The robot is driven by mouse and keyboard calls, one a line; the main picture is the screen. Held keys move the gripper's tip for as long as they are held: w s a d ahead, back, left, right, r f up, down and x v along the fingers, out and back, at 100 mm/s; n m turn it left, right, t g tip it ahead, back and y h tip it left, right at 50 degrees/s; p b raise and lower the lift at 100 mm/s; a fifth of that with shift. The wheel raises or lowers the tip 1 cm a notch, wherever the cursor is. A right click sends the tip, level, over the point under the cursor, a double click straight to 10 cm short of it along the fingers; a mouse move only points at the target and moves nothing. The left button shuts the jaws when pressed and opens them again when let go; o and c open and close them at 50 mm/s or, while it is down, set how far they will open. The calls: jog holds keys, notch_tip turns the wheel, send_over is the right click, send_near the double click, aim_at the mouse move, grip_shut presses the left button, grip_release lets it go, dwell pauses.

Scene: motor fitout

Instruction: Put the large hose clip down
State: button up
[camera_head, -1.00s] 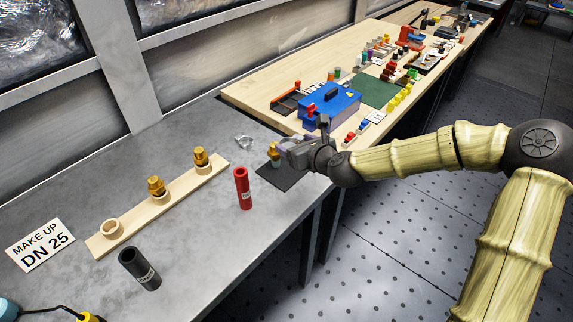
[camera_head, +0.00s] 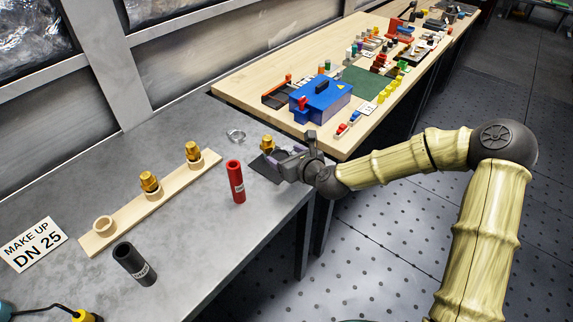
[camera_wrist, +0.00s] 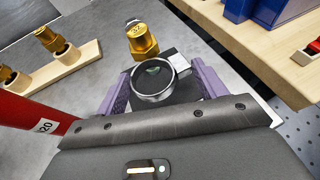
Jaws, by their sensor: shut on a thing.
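My gripper (camera_head: 272,157) is low over the dark mat (camera_head: 262,171) at the bench's right end. In the wrist view, its purple fingers (camera_wrist: 158,82) are shut on the large hose clip (camera_wrist: 153,97), a silvery metal ring with its opening facing the camera. In the head view the clip is mostly hidden by the gripper. I cannot tell whether the clip touches the mat. A brass fitting (camera_head: 267,142) stands just beyond the clip, and it also shows in the wrist view (camera_wrist: 142,40).
Another metal clip (camera_head: 236,134) lies on the grey bench left of the mat. A red hose piece (camera_head: 235,182) stands near, left of my gripper. A wooden rack (camera_head: 127,214) holds two brass fittings.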

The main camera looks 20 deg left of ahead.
jog(key=shift+f, duration=1.75)
jog(key=shift+f, duration=0.1)
jog(key=o, duration=0.9)
jog(key=shift+o, duration=0.2)
jog(key=v, duration=1.2)
jog(key=shift+s+a, duration=0.1)
